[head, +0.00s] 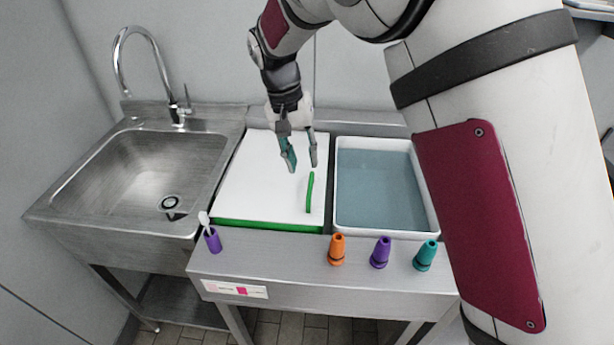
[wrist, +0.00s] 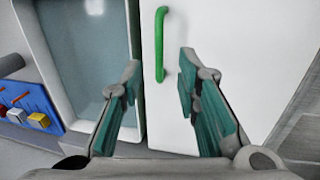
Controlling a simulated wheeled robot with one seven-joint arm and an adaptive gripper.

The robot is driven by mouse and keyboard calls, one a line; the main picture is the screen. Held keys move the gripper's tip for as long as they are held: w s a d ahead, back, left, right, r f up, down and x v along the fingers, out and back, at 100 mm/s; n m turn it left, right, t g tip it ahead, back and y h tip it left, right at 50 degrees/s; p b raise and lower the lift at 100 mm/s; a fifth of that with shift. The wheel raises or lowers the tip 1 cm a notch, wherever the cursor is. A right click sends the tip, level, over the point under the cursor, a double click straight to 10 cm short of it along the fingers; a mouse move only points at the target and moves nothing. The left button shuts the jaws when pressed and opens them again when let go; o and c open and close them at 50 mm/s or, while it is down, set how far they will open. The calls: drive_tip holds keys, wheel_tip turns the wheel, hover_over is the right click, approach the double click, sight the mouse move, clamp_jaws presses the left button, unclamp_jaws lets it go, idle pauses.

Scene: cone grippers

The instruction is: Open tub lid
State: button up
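A white lid (head: 262,165) with a green rim covers the left tub on the steel counter. A green handle (head: 310,192) stands on the lid near its right side. My gripper (head: 301,166) is above the lid, behind the handle in the head view, with its two fingers apart. In the wrist view my gripper (wrist: 158,75) is open and empty, and the green handle (wrist: 160,44) shows ahead between the fingertips. The white lid (wrist: 225,40) fills the right of that view. I cannot tell the exact height of the fingers over the lid.
An uncovered tub of water (head: 378,178) stands right of the lid. Orange (head: 337,250), purple (head: 381,253) and teal (head: 426,256) cones stand on the front ledge. A purple holder with a brush (head: 211,238) stands at left, near the sink (head: 150,165). A blue panel (wrist: 28,105) shows in the wrist view.

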sight(310, 185)
drive_tip(key=f, duration=0.3)
drive_tip(key=d+f, duration=0.1)
drive_tip(key=f, duration=0.2)
drive_tip(key=shift+d+f, duration=0.2)
clamp_jaws()
